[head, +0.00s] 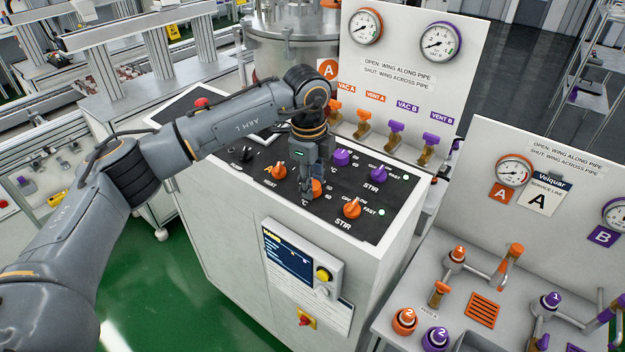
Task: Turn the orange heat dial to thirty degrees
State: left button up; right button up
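The orange heat dial (317,188) is on the black sloping panel (263,203) of the white console, with a °C label near it. My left gripper (307,194) points down at this dial and covers its left part. The fingers are at or very close to the dial; I cannot tell whether they touch it or how far apart they are. The dial's pointer and most of its scale are hidden, so its setting cannot be read. My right gripper is not in view.
Another orange knob (279,172) stands left of the gripper and an orange stir knob (351,209) to its right. Purple knobs (342,158) sit behind. A red button (201,103) is at the panel's far left. Upright valves (365,123) line the console's back.

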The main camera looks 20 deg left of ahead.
pick_arm(q)
jog(key=shift+c, duration=1.3)
jog(key=shift+f, duration=0.1)
jog(key=m+b, duration=0.3)
jog(key=shift+f, duration=0.15)
jog(key=shift+m+b, duration=1.05)
jog(key=shift+m, duration=0.15)
jog(key=shift+m+b, duration=0.7)
jog(key=shift+m, duration=0.4)
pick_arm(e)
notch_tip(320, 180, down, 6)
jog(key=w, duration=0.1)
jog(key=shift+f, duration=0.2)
pick_arm(q)
jog(key=o, duration=1.2)
jog(key=shift+c, duration=0.2)
jog(key=shift+r, duration=0.2)
